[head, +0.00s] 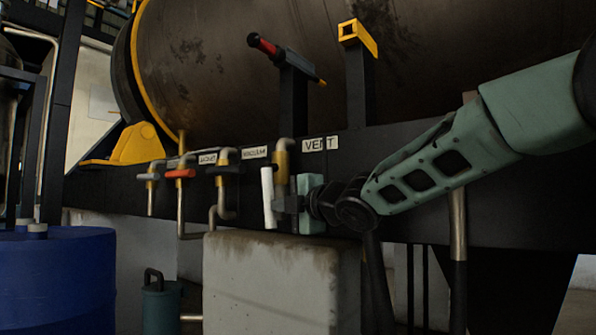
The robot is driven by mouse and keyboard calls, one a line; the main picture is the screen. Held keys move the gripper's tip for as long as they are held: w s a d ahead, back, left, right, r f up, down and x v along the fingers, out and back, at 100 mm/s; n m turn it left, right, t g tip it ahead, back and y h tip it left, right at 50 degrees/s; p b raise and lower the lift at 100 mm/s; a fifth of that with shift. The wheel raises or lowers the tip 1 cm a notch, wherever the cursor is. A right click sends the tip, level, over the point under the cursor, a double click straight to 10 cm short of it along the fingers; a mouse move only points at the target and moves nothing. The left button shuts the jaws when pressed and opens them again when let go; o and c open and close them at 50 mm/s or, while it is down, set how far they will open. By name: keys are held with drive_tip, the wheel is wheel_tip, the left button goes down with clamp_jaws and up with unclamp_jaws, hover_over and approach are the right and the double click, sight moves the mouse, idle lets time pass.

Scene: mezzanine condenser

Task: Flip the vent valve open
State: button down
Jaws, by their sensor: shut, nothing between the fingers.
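The VENT label (320,144) is on the dark beam under the big tank. Just left of it is a pipe with a brass-coloured valve body (281,163). A white handle (267,197) hangs there, upright and nearly vertical, in front of the pipe. I take it as the vent valve's lever. My gripper (280,204) comes in from the right, with its fingers shut and empty. Its fingertips are right beside the white handle's right side; I cannot tell whether they touch. My gripper and wrist hide part of the pipe behind.
To the left are a red-handled valve (180,173) and a black-handled valve (226,170), both handles roughly level. A pale concrete block (282,285) stands below my gripper. A blue drum (57,285) is at lower left. A red-tipped lever (268,47) juts above the beam.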

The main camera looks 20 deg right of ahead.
drive_tip(key=shift+w+a+f+t+b, duration=0.4)
drive_tip(key=shift+w+b, duration=0.1)
drive_tip(key=shift+b, duration=1.05)
drive_tip(key=shift+r, duration=0.25)
